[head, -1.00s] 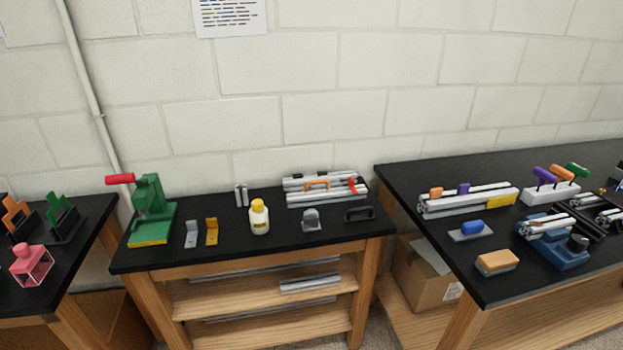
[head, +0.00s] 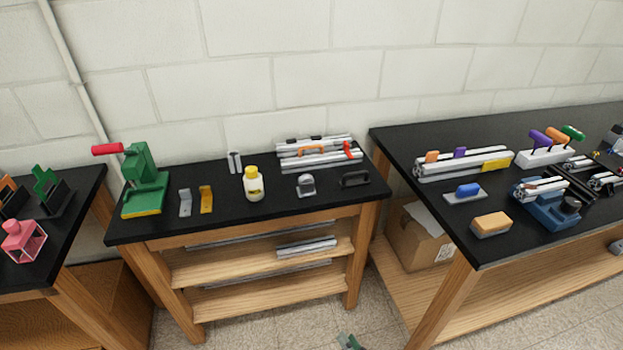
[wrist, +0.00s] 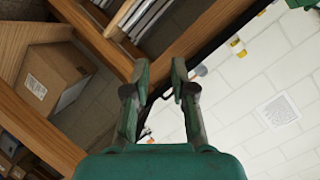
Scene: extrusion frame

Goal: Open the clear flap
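I cannot make out a clear flap in either view. My gripper (wrist: 159,78) shows in the wrist view with its two green-grey fingers apart and nothing between them. Beyond the fingers are a bench edge, shelves and the wall, seen tilted. In the head view a small green piece (head: 348,341), which looks like part of my gripper, shows at the bottom edge in front of the middle bench, over the floor.
The middle bench (head: 225,222) holds a green press (head: 145,180), a yellow-capped bottle (head: 253,184) and aluminium extrusions (head: 318,153). The right bench holds several tools. A cardboard box (head: 420,238) sits below it.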

